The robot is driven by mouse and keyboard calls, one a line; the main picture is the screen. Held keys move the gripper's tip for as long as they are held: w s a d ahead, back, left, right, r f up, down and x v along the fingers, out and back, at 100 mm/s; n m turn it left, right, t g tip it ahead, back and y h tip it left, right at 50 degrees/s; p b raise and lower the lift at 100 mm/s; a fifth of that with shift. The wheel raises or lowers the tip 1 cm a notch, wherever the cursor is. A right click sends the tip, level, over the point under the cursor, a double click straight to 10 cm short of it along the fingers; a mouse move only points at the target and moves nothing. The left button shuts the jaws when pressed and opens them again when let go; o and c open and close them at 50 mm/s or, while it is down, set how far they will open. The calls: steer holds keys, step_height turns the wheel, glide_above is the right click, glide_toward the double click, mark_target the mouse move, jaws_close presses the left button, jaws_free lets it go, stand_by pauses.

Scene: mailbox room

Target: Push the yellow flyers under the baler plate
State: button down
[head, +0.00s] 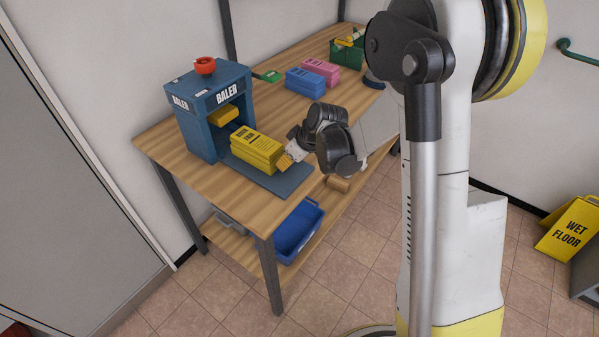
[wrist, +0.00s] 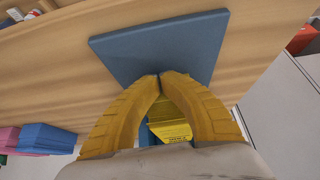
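The yellow flyers (head: 257,150) lie as a neat stack on the baler's flat blue base (head: 284,184), outside the frame opening. The blue baler (head: 196,126) has a red knob on top, and its yellow plate (head: 222,114) is raised inside the frame. My gripper (head: 284,160) is at the stack's right end, on the side away from the baler; I cannot tell whether it touches. In the wrist view its yellow fingers (wrist: 160,78) meet at the tips with nothing held. Part of the flyers (wrist: 172,132) shows through the gap behind the tips.
Blue (head: 304,82) and pink (head: 320,70) stacks and a green crate (head: 346,54) stand farther back on the wooden table (head: 180,165). A blue bin (head: 298,232) is on the lower shelf. A wet floor sign (head: 568,228) stands at right.

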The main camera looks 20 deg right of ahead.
steer(key=w+a, duration=0.2)
steer(key=w, duration=0.1)
steer(key=w+a, duration=0.5)
steer(key=w, duration=0.2)
steer(key=shift+a, duration=0.15)
steer(key=shift+s, duration=0.15)
